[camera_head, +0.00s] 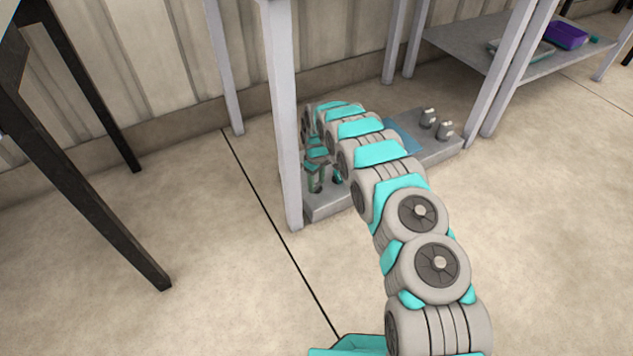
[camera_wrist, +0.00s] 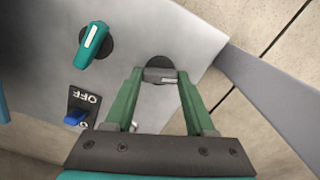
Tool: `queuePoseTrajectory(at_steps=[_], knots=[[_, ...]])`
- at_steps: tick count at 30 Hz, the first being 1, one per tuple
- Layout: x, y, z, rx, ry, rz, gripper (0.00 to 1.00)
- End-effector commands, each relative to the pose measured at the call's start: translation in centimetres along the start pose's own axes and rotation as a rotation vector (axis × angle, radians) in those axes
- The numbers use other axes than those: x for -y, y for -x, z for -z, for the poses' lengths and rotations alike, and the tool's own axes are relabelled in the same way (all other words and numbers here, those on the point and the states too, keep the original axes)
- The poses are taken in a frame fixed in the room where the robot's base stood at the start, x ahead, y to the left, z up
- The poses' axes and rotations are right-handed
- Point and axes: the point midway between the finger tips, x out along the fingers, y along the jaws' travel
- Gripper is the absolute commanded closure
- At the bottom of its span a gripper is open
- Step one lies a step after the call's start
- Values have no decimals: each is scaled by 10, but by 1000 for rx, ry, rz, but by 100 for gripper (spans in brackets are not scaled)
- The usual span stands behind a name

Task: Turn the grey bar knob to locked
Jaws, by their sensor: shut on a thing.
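The grey bar knob (camera_wrist: 159,75) sits on a dark round disc near the edge of a grey panel (camera_wrist: 190,50) in the wrist view. A pale mark shows on its near side. My gripper (camera_wrist: 160,80) has its two green fingers on either side of the knob and is shut on it. The knob cannot be made out there. No locked label is readable.
A teal bar knob (camera_wrist: 92,44) and a blue switch (camera_wrist: 75,118) marked OFF share the panel. Two small grey fittings (camera_head: 437,124) stand at its right end. A pale table leg (camera_head: 284,130) rises close beside my gripper. Open floor lies in front.

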Motion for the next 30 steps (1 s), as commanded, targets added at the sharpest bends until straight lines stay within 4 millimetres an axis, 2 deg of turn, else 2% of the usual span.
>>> queuePoseTrajectory(at_steps=[6, 15, 30], knots=[[1, -1, 0, 2, -171, 1, 100], [0, -1, 0, 2, -328, 0, 100], [0, -1, 0, 2, -387, 0, 100]])
